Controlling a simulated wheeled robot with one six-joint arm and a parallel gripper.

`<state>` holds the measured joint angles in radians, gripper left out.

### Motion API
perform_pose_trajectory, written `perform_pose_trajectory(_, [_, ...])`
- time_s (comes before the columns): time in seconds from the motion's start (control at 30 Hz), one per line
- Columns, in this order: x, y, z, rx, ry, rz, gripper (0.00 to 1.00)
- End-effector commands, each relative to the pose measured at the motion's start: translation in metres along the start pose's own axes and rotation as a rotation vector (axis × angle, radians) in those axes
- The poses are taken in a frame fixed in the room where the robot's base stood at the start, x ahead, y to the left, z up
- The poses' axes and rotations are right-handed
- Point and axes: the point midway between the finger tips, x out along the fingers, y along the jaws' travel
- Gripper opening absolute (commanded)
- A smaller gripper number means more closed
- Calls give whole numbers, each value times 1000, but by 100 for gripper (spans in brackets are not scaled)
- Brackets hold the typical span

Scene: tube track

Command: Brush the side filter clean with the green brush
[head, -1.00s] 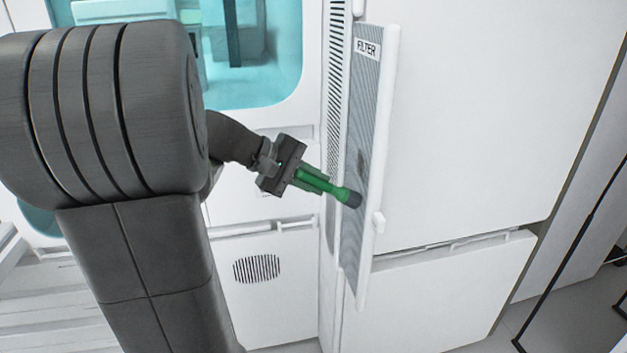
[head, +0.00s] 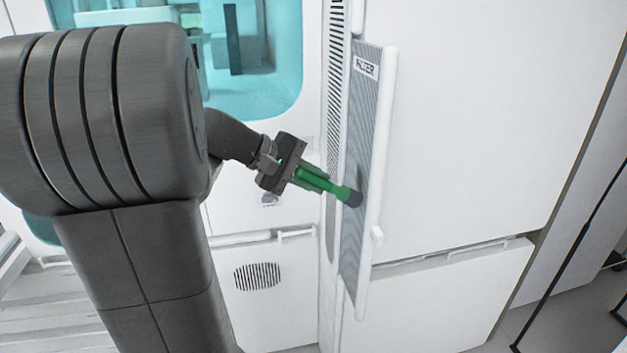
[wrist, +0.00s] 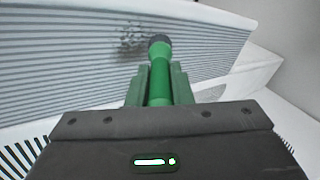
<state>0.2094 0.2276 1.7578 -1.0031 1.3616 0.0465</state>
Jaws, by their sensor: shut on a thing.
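The green brush (head: 325,183) has a green handle and a dark bristle head. My gripper (head: 312,176) is shut on its handle, and the brush points right toward the filter. The side filter (head: 366,120) is a grey ridged panel in a white frame, labelled FILTER, standing out from the white machine. The brush head is at the filter's face, but I cannot tell if it touches. In the wrist view the brush (wrist: 160,75) reaches up to the ridged filter (wrist: 60,70), with a dark speckled dirt patch (wrist: 132,38) just left of the brush head.
A teal window (head: 250,60) is behind the arm. A round vent (head: 257,276) is low on the machine. A dark thin frame (head: 560,280) stands at the far right.

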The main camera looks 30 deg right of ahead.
Motion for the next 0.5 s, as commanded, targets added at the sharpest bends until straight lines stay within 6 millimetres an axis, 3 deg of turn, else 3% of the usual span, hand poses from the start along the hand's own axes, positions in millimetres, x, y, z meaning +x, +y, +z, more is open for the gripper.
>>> perform_pose_trajectory(0.5, [-7, 10, 3, 1, 0, 1, 0])
